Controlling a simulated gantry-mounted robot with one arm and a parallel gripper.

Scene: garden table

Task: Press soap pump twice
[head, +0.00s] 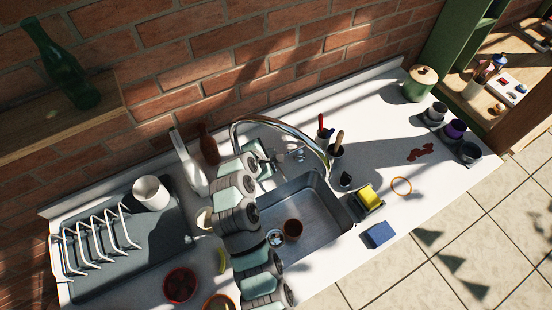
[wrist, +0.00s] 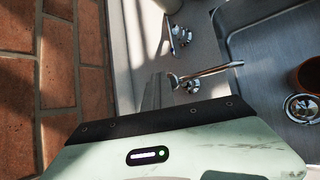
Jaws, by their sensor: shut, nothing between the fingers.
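My arm comes up from the bottom of the head view and covers part of the sink's left side. My gripper (wrist: 154,91) shows in the wrist view as narrow grey fingers, shut and empty, over the counter behind the sink. I cannot tell for sure which thing is the soap pump. A white bottle with a slim neck (head: 188,163) and a red-brown bottle (head: 209,147) stand upright by the wall, left of my arm. The wrist view shows a chrome fitting with a spout (wrist: 205,73) just right of the fingers, apart from them in the picture.
A curved chrome tap (head: 290,128) arches over the sink (head: 318,210), which holds a brown cup (head: 293,229). A dish rack (head: 95,240) and white mug (head: 150,192) stand left. A yellow sponge (head: 369,196) and blue block (head: 380,234) lie right.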

